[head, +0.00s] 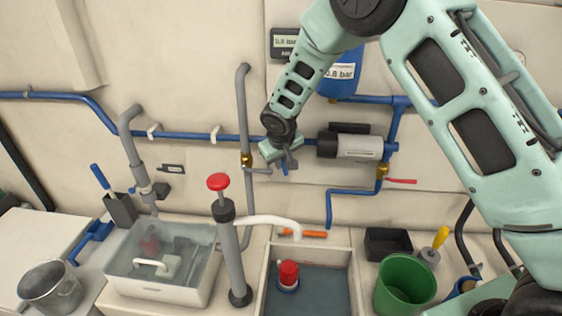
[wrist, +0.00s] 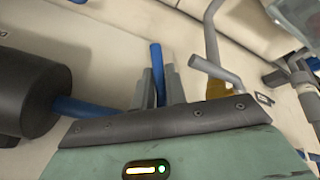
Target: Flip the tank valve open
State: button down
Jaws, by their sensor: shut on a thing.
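My gripper (head: 286,166) is in front of the wall, just left of the grey pump cylinder. In the wrist view its two grey fingers (wrist: 160,88) are shut on a blue lever (wrist: 157,66), whose end sticks out between them. A little of the blue lever shows below the gripper in the head view (head: 284,170). The lever's base and valve body are hidden by the gripper. A brass valve (head: 246,160) with a grey handle sits on the grey pipe to the left. Another brass valve (head: 382,170) with a red lever (head: 401,181) is at right. No readable label marks the tank valve.
The blue pressure tank (head: 340,78) and a gauge display (head: 284,42) are above my gripper. The pump (head: 350,145) is close on its right.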

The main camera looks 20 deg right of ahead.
jog(key=h+b, duration=0.1)
jog(key=g+h, duration=0.1)
jog(key=h, duration=0.1)
jog(key=shift+s+d+r+n+b, duration=0.1)
jog(key=shift+s+d+n+b, duration=0.05)
jog(key=shift+d+n+b, duration=0.2)
jog(key=h, duration=0.2)
jog(key=r+n+g+h+b, duration=0.1)
jog(key=h, duration=0.1)
jog(key=d+g+h, duration=0.1)
jog(key=h, duration=0.1)
jog(key=shift+s+d+r+n+b, duration=0.1)
jog(key=shift+s+r+n+b, duration=0.15)
jog(key=shift+b, duration=0.15)
jog(key=h, duration=0.1)
jog(key=r+n+h+b, duration=0.1)
jog(key=h, duration=0.2)
jog(key=shift+s+d+r+g+b, duration=0.15)
jog(key=shift+r+g+b, duration=0.1)
jog(key=shift+g+b, duration=0.15)
jog(key=shift+r+n+h, duration=0.1)
jog(key=shift+n+h, duration=0.2)
jog(key=c, duration=1.7)
grip_release()
jog(key=shift+c, duration=0.2)
jog(key=shift+r, duration=0.1)
